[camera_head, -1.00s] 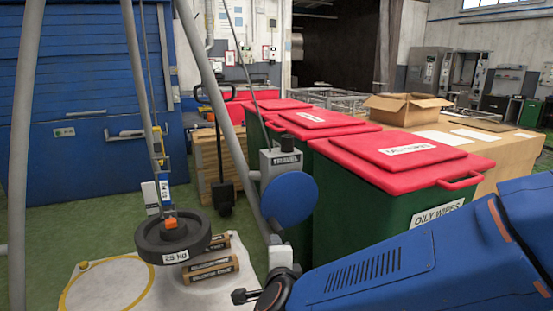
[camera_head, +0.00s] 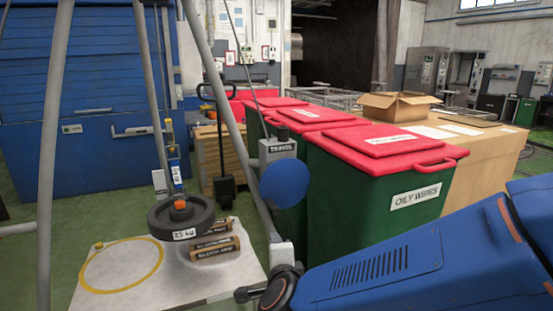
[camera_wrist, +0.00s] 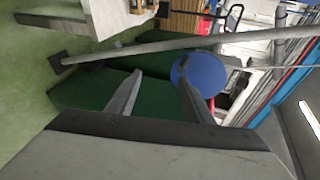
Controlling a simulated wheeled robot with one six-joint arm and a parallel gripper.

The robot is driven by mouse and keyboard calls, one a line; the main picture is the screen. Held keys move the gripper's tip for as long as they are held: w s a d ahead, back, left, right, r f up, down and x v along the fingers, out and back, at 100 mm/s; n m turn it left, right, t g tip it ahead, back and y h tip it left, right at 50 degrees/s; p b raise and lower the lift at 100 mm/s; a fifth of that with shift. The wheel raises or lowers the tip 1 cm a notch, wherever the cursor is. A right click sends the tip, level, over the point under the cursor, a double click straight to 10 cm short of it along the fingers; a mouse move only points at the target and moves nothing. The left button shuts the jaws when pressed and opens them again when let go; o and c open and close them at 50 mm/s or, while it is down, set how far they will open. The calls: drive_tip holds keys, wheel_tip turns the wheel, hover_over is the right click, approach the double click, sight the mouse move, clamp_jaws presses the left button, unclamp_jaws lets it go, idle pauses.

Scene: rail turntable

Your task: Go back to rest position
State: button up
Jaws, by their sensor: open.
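My gripper (camera_wrist: 158,88) shows in the wrist view with its two fingers spread apart and nothing between them. Behind the fingers are a dark green bin body and a blue disc (camera_wrist: 200,77), with a grey pole (camera_wrist: 130,48) running across. In the head view my blue arm reaches in from the lower right. The gripper's fingers cannot be made out there.
A dark 25 kg weight (camera_head: 181,218) hangs above a white board (camera_head: 215,272) with a yellow ring and labelled blocks (camera_head: 214,247). Grey tripod legs (camera_head: 52,160) and the blue disc (camera_head: 285,183) stand close. Red-lidded green bins (camera_head: 375,200) are right of them.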

drive_tip(key=d+r+n+g+y, duration=0.2)
drive_tip(key=d+r+n+y, duration=0.2)
drive_tip(key=n, duration=0.4)
drive_tip(key=s+d+f+n+g+h, duration=0.2)
drive_tip(key=s+d+n+g+h, duration=0.1)
drive_tip(key=s+d, duration=0.7)
drive_tip(key=s+d+f+n+g+h, duration=0.2)
drive_tip(key=s+d+n+g, duration=0.2)
drive_tip(key=s+d, duration=0.6)
drive_tip(key=d+n, duration=0.1)
drive_tip(key=d, duration=0.4)
drive_tip(key=shift+f+n+h, duration=0.4)
drive_tip(key=shift+w+d, duration=0.1)
